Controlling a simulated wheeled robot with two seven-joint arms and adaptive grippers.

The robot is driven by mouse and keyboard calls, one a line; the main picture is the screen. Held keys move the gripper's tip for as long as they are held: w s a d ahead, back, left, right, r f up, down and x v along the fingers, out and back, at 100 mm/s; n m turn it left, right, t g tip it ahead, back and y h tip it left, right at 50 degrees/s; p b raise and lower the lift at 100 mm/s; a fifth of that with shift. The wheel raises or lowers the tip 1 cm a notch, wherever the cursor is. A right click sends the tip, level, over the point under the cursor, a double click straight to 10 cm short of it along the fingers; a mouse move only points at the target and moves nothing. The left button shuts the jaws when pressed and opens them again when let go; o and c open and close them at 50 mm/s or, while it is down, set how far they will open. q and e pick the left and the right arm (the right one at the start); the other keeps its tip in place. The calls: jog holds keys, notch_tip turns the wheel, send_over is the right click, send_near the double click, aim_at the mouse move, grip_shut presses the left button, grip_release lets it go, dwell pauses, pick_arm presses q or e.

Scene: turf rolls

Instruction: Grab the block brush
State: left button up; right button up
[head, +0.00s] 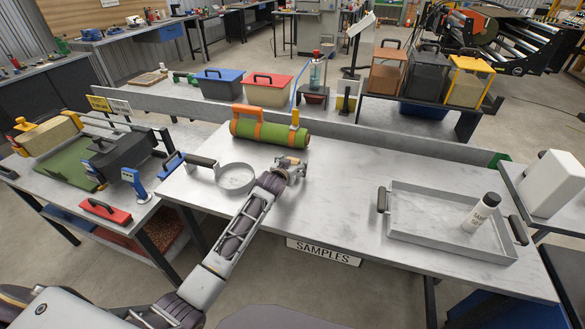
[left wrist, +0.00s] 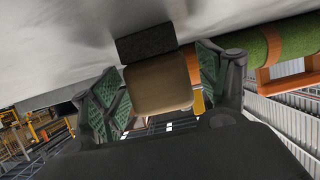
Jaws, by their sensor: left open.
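The block brush (left wrist: 158,88) has a tan wooden block and a dark bristle pad (left wrist: 146,43) that faces the pale worktable. In the left wrist view it lies between the two spread green-padded fingers of my left gripper (left wrist: 160,92). The gripper is open, and a gap shows on the left side of the block; contact on the right is unclear. In the head view my left gripper (head: 291,166) is low over the worktable (head: 330,205), in front of the green turf roll, and largely hides the brush. My right gripper is not in view.
A green turf roll (head: 270,132) with orange straps lies just behind the gripper. A round grey pan (head: 235,178) is to its left. A metal tray (head: 440,225) with a white bottle (head: 482,212) stands at right. The table between gripper and tray is clear.

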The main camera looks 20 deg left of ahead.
pick_arm(q)
jog(key=c, duration=1.1)
jog(key=shift+r, duration=0.15)
jog(key=shift+c, duration=0.2)
jog(key=shift+r, duration=0.55)
notch_tip(320, 180, up, 9)
jog(key=shift+f, duration=0.2)
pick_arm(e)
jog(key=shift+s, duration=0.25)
